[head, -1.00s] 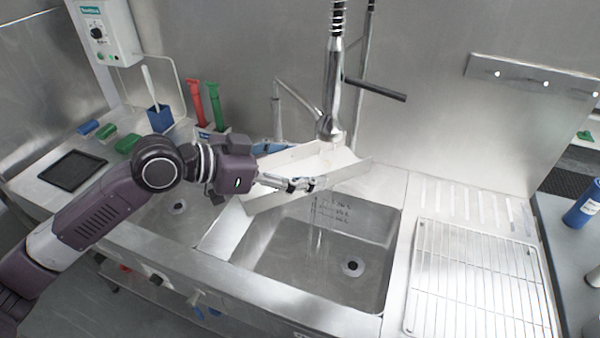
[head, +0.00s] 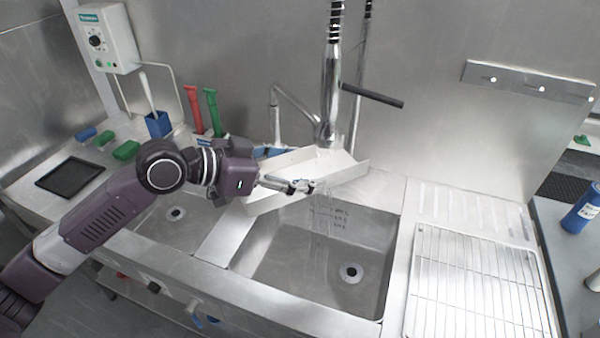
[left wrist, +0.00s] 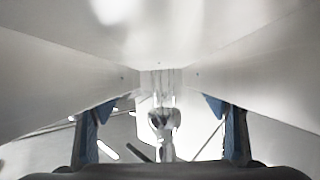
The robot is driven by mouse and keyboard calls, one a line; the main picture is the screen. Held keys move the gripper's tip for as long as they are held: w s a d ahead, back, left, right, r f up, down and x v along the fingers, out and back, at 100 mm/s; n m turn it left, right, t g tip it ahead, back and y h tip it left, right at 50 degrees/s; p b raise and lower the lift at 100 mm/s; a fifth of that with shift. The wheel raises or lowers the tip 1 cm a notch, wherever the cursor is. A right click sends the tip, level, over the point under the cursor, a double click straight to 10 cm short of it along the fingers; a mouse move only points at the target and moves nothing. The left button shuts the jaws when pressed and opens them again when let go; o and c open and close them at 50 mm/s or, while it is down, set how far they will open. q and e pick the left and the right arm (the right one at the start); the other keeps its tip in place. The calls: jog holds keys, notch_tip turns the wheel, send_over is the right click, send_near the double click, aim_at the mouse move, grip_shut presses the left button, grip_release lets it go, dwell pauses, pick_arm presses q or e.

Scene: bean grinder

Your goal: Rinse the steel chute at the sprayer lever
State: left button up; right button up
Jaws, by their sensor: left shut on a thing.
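The steel chute (head: 300,165) is a pale open trough, held slightly tilted over the divider and back of the right sink basin. My left gripper (head: 305,187) is shut on its near side wall. In the left wrist view the chute's inside (left wrist: 160,45) fills the upper part, between the two blue-edged fingers. The sprayer (head: 328,110) hangs from a spring hose just above the chute's far part, and its head shows in the left wrist view (left wrist: 164,122). A dark lever (head: 372,96) sticks out to its right. Thin streaks of water fall into the basin. My right gripper is not in view.
The right basin (head: 330,250) is empty around its drain. A wire rack (head: 475,285) lies on the right drainboard. A faucet (head: 277,115) stands behind the chute. Red and green brushes (head: 203,110), a blue cup (head: 158,124) and a black tray (head: 70,175) are at left.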

aim_at(303, 197)
pick_arm(q)
jog(key=shift+d+r, duration=0.1)
jog(key=shift+d, duration=0.4)
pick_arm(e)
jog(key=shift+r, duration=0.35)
pick_arm(q)
jog(key=shift+s+p, duration=0.1)
jog(key=shift+p, duration=0.2)
